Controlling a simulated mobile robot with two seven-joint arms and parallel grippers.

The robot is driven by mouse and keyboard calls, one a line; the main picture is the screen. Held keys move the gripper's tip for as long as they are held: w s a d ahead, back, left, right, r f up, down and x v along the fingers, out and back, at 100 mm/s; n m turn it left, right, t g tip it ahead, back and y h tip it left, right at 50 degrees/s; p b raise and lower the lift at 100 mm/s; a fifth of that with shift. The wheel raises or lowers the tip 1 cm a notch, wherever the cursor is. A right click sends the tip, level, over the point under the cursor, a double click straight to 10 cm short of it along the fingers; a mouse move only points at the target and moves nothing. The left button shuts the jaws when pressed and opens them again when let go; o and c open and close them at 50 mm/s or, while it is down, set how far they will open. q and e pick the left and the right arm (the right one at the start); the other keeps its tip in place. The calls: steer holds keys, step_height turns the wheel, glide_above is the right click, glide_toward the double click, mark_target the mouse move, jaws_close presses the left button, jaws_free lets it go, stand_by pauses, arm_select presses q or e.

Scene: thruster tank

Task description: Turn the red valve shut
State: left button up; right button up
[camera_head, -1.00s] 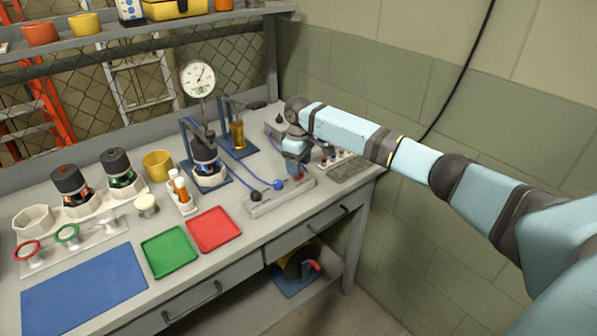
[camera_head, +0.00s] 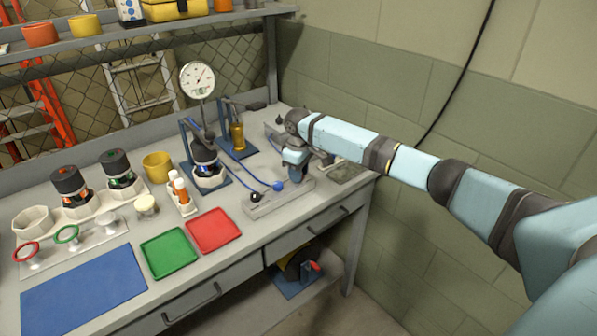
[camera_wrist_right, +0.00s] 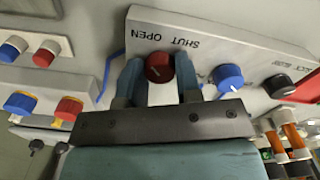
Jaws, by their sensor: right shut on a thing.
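The red valve (camera_wrist_right: 157,69) is a round red knob on a pale grey panel (camera_wrist_right: 205,50), beside the printed words SHUT and OPEN, which appear upside down in the right wrist view. My right gripper (camera_wrist_right: 158,82) has one blue finger on each side of the knob and is shut on it. I cannot tell exactly which word the knob's mark points at. In the head view my right gripper (camera_head: 297,172) is over the right end of the panel (camera_head: 268,204) and hides the red valve. My left gripper is not in view.
A blue knob (camera_wrist_right: 228,78) and a black knob (camera_wrist_right: 278,86) sit on the same panel, beside the right finger. Another panel (camera_wrist_right: 40,75) with red and blue knobs is on the other side. A dial gauge (camera_head: 197,78) stands behind. Green and red trays (camera_head: 213,230) lie left.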

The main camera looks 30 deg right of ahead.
steer(key=shift+r+m+p, duration=0.2)
steer(key=shift+m+p, duration=0.1)
steer(key=shift+p, duration=0.4)
steer(key=m+p, duration=0.2)
steer(key=p, duration=0.2)
steer(key=m+p, duration=0.2)
steer(key=p, duration=0.2)
steer(key=shift+a+r+m, duration=0.1)
steer(key=shift+r+m, duration=0.1)
steer(key=shift+m, duration=0.1)
steer(key=m+p, duration=0.6)
steer(key=p, duration=0.2)
steer(key=shift+f, duration=0.15)
steer(key=m+p, duration=0.2)
steer(key=m, duration=0.1)
steer(key=shift+f, duration=0.1)
steer(key=shift+f+m+p, duration=0.1)
steer(key=shift+m+p, duration=0.25)
steer(key=shift+m, duration=1.65)
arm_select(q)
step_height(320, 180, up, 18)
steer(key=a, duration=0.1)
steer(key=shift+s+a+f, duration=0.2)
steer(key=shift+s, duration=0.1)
